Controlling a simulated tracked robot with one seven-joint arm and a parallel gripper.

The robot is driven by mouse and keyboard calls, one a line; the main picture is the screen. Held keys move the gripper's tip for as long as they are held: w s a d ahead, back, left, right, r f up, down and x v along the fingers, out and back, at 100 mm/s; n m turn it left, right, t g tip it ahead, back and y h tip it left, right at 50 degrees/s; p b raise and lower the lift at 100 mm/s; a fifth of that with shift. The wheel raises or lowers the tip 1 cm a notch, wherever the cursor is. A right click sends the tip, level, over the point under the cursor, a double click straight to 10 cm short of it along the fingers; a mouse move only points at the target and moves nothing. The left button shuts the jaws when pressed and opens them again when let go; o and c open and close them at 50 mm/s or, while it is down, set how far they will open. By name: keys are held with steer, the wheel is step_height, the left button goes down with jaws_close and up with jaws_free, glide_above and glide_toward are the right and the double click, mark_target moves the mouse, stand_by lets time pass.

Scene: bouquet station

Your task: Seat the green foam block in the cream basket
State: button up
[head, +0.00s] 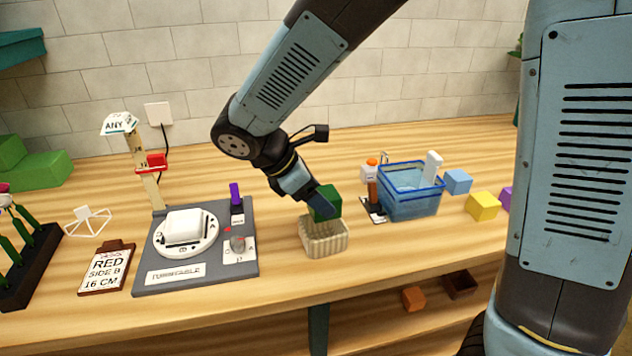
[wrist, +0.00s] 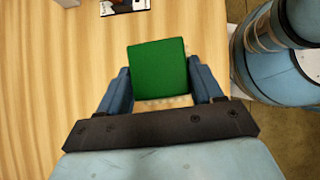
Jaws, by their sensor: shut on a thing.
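The green foam block (head: 327,201) is held between the fingers of my gripper (head: 316,200), at the cream basket's opening. In the wrist view the block (wrist: 158,69) sits squarely between the two blue fingers of my gripper (wrist: 160,90). The cream basket (head: 324,238) stands on the bench near its front edge, right of the grey turntable board. The block's lower edge overlaps the basket's back rim in the head view. I cannot tell how far into the basket it reaches. In the wrist view the block hides nearly all of the basket.
The turntable board (head: 195,280) lies left of the basket. A blue bin (head: 410,204) stands close on its right, with a blue block (head: 458,182) and a yellow block (head: 482,206) beyond. A red-side sign (head: 106,270) lies at the left. The bench's front edge is near.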

mark_target(310, 208)
steer(key=shift+a+f, duration=0.2)
steer(key=shift+f, duration=2.3)
steer(key=shift+d, duration=0.1)
steer(key=o, duration=1.3)
steer(key=shift+o, duration=0.5)
steer(key=shift+r, duration=0.15)
steer(key=shift+r, duration=3.35)
